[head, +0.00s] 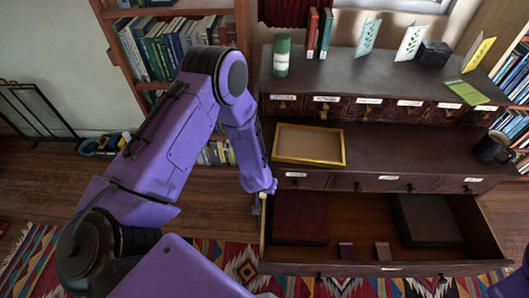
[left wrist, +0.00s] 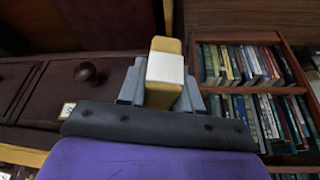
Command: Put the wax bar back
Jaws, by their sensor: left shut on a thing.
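My left gripper (left wrist: 161,88) is shut on a yellow bar with a white band (left wrist: 165,68), which I take for the wax bar. The bar stands out between the fingers. In the head view my left gripper (head: 264,196) is at the left end of the open drawer (head: 350,215), beside its left wall; the bar is barely visible there. In the drawer lie a purple bar (head: 346,250) and a brown bar (head: 383,251), side by side near the front, apart. My right gripper is not in view.
The drawer also holds a dark red box (head: 300,218) at left and a dark box (head: 427,220) at right, with bare floor between. A gold-rimmed tray (head: 309,145) lies on the ledge above, and a dark mug (head: 491,147) stands at right. A bookcase (left wrist: 246,37) is nearby.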

